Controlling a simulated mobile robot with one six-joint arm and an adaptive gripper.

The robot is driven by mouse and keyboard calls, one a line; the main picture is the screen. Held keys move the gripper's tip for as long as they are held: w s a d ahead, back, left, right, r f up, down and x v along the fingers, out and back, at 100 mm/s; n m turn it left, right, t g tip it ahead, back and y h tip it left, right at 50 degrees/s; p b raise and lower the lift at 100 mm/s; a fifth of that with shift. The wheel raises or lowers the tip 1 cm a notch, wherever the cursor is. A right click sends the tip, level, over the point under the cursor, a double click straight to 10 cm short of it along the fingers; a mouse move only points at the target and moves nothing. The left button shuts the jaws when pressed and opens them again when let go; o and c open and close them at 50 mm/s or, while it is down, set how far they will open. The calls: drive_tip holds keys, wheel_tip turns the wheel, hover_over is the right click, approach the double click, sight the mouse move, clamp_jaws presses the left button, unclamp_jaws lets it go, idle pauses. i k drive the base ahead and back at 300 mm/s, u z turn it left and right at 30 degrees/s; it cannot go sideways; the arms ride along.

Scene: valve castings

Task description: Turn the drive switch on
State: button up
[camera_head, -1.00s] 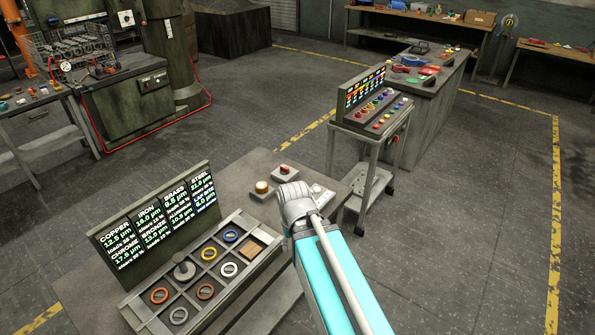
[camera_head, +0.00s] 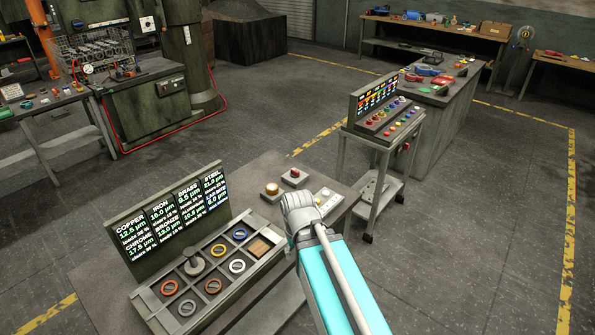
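No switch in view is readably labelled as the drive switch. A dark green cabinet (camera_head: 150,100) at the upper left carries a small control panel (camera_head: 171,86) with knobs, too small to read. On the near table, a box with an orange-brown button (camera_head: 272,189), a box with a red button (camera_head: 294,173) and a pale plate with round controls (camera_head: 325,197) stand just beyond my arm. My cyan and grey arm reaches up from the bottom centre. Its grey joint partly covers the table's right side. My gripper's fingers do not show.
The near table holds a lit metal-list display (camera_head: 176,222) and a compartment tray (camera_head: 150,298) with coloured rings. A trolley (camera_head: 345,165) with coloured buttons stands to the right, close to a grey bench (camera_head: 452,110). Floor (camera_head: 480,230) at right is open.

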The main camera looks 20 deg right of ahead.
sight(295, 174)
drive_tip(key=u, duration=0.1)
drive_tip(key=i, duration=0.95)
drive_tip(key=z, duration=0.1)
